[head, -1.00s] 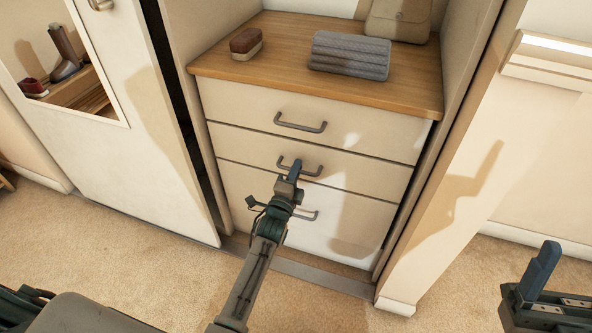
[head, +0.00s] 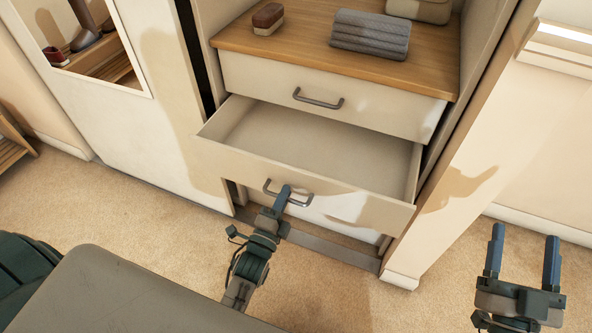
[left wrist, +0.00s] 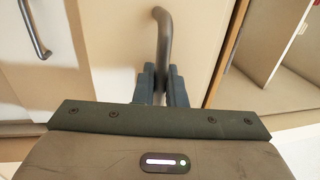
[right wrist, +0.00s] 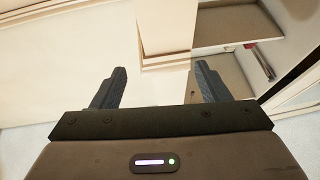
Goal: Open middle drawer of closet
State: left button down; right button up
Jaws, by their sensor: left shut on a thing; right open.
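The closet's middle drawer (head: 237,152) is pulled well out and its empty inside shows in the head view. Its grey bar handle (head: 298,202) is on the front panel. My left gripper (head: 283,196) is shut on this handle; the left wrist view shows both fingers (left wrist: 161,85) around the handle bar (left wrist: 164,30). The top drawer (head: 372,106) is shut. The bottom drawer (head: 340,222) is mostly hidden behind the middle drawer's front. My right gripper (head: 523,250) is open and empty, away to the right over the carpet.
On the wooden closet top (head: 280,52) are a brush (head: 268,18), a folded grey towel (head: 371,35) and a beige bag (head: 420,9). A mirrored door (head: 150,110) stands to the left. A closet side post (head: 470,140) is to the right. The carpet (head: 340,290) in front is clear.

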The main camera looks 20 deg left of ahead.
pick_arm(q)
jog(key=s, duration=0.9)
jog(key=shift+s+a, duration=0.2)
jog(key=shift+s, duration=0.2)
pick_arm(e)
notch_tip(320, 180, down, 2)
jog(key=shift+w+g, duration=0.15)
jog(key=shift+g, duration=0.45)
pick_arm(q)
jog(key=c, duration=1.6)
grip_release()
jog(key=s, duration=0.3)
jog(key=s+f, duration=0.1)
jog(key=s, duration=0.3)
jog(key=s+f, duration=0.1)
jog(key=s, duration=0.2)
jog(key=shift+s+a, duration=0.15)
jog(key=shift+s, duration=0.15)
pick_arm(e)
jog(key=shift+r, duration=0.25)
